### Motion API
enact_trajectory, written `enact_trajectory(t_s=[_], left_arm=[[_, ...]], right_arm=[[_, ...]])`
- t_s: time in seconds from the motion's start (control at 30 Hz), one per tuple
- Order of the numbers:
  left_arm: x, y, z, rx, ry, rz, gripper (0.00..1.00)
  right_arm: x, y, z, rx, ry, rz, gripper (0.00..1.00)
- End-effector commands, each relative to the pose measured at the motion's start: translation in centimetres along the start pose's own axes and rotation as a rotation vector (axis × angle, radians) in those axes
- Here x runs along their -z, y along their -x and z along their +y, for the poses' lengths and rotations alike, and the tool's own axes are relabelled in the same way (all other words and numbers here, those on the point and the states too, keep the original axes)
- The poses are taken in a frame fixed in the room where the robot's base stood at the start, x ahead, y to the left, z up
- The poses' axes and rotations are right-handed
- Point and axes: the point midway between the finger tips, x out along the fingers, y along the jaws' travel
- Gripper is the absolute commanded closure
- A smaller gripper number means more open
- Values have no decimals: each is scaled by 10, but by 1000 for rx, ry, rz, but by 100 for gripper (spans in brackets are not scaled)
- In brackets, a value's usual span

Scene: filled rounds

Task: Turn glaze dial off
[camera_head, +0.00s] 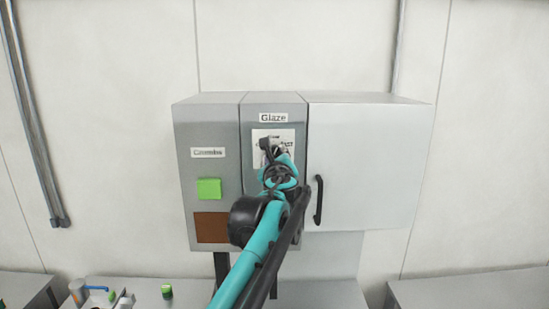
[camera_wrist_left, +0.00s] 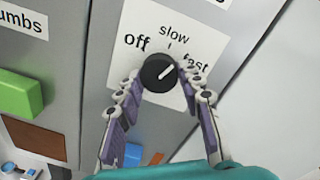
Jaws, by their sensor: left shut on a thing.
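The glaze dial (camera_wrist_left: 158,72) is a round black knob with a white pointer line. It sits on a white plate (camera_wrist_left: 140,22) marked off, slow and fast. The pointer aims up and to the right, on the fast side of the slow mark. My left gripper (camera_wrist_left: 157,84) is shut on the dial, with one finger at each side of it. In the head view my left gripper (camera_head: 275,150) covers most of the dial on the panel under the Glaze label (camera_head: 273,117). My right gripper is not in view.
Left of the dial is a panel with a green block (camera_head: 208,188) and a brown plate (camera_head: 212,228). On the right is a closed grey door (camera_head: 368,160) with a black handle (camera_head: 319,200) near my arm. Small items stand on the counter (camera_head: 190,292) below.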

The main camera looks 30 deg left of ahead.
Motion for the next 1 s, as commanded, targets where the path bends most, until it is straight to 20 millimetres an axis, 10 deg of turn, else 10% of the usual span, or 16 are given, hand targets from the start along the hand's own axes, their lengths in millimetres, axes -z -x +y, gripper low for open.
enact_trajectory(t_s=[1.0], left_arm=[[-2, 0, -2, 2, 962, 37, 92]], right_arm=[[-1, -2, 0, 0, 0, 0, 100]])
